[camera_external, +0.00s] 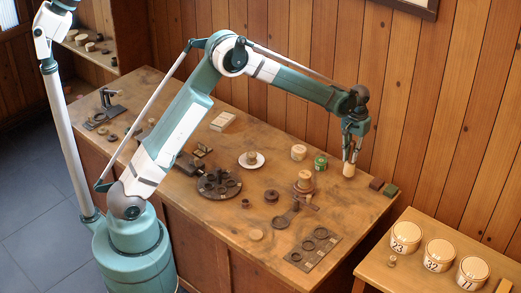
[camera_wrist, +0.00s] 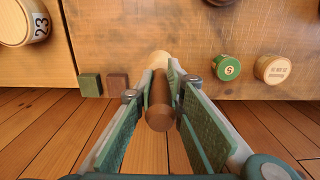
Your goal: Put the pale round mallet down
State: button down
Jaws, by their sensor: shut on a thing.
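The mallet shows in the wrist view as a brown cylindrical handle (camera_wrist: 158,108) with a pale round end (camera_wrist: 157,60) beyond it. My gripper (camera_wrist: 160,85) is shut on it, with a green-padded finger on either side. In the external view my gripper (camera_external: 352,148) points down near the back right of the wooden table (camera_external: 225,225), and the pale end (camera_external: 349,170) shows below the fingertips. I cannot tell whether the pale end touches the table or hangs just above it.
A green block (camera_external: 390,191) and a brown block (camera_external: 376,184) lie to the right of the mallet. A green round container (camera_external: 320,163) and a pale one (camera_external: 298,152) stand to its left. Numbered tubs (camera_external: 438,254) stand on a side table. The wall is close behind.

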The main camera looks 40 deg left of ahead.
aim_at(353, 142)
jog(key=shift+f, duration=1.25)
jog(key=shift+f, duration=1.85)
jog(key=shift+f, duration=0.2)
jog(key=c, duration=2.4)
grip_release()
jog(key=shift+r, duration=0.2)
notch_tip(353, 142, up, 12)
